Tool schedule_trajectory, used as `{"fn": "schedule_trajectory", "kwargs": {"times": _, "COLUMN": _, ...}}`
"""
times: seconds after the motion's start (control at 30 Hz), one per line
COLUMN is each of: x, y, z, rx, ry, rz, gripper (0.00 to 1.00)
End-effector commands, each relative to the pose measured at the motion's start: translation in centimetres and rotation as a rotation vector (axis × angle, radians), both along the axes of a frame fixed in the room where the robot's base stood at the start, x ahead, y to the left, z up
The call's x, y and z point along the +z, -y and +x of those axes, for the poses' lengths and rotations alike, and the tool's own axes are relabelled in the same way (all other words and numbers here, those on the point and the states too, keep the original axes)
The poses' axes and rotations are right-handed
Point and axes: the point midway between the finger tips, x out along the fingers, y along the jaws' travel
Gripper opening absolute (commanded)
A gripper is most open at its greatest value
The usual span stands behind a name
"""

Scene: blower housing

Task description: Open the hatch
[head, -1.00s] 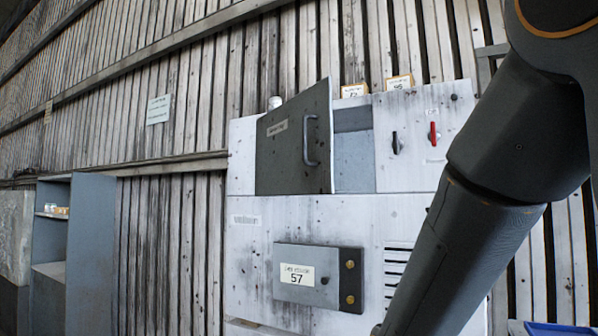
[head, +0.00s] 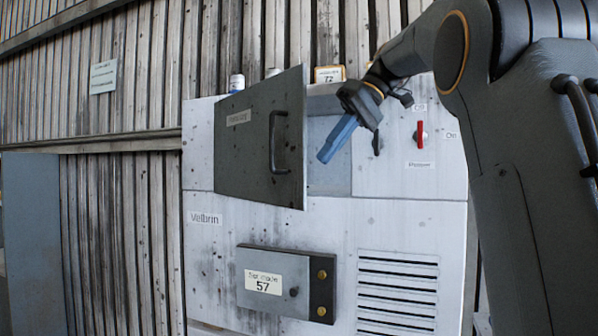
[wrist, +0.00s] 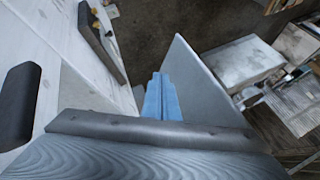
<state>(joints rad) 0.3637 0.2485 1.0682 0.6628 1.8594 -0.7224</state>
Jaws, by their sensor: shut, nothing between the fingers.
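The hatch (head: 245,135) is a dark grey door with a bar handle (head: 274,142) in the upper part of the white blower housing (head: 215,235). It stands partly open, its right edge swung out from the front. A pale opening (head: 330,170) shows to its right. My gripper (head: 325,155) is shut and empty, its blue fingers pointing down and left in front of this opening, close to the hatch's free edge. The blue fingers (wrist: 160,100) also show in the wrist view, beside a pale upright panel (wrist: 195,80), probably the hatch. I cannot tell whether they touch.
A red switch (head: 420,134) and a dark knob (head: 377,143) are right of the opening. Below are a small box marked 57 (head: 265,283) and a vent (head: 398,290). Small containers (head: 237,83) and a label block (head: 329,74) stand on top.

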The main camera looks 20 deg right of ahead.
Motion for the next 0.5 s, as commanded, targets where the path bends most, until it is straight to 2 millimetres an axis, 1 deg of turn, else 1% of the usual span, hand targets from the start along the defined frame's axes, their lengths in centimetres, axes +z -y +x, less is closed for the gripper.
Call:
{"fn": "schedule_trajectory", "kwargs": {"times": 0.03, "x": 0.7, "y": 0.1, "z": -0.2, "rx": 0.012, "ry": 0.008, "rz": 0.003, "gripper": 0.0}}
{"fn": "schedule_trajectory", "kwargs": {"times": 0.07, "x": 0.9, "y": 0.1, "z": -0.3, "rx": 0.017, "ry": 0.012, "rz": 0.003, "gripper": 0.0}}
{"fn": "schedule_trajectory", "kwargs": {"times": 0.17, "x": 0.9, "y": -0.3, "z": -0.4, "rx": 0.026, "ry": 0.016, "rz": 0.005, "gripper": 0.0}}
{"fn": "schedule_trajectory", "kwargs": {"times": 0.27, "x": -0.1, "y": -1.1, "z": -0.3, "rx": 0.027, "ry": 0.014, "rz": 0.006, "gripper": 0.0}}
{"fn": "schedule_trajectory", "kwargs": {"times": 0.5, "x": -3.4, "y": -3.6, "z": 0.2, "rx": 0.026, "ry": 0.013, "rz": 0.005, "gripper": 0.0}}
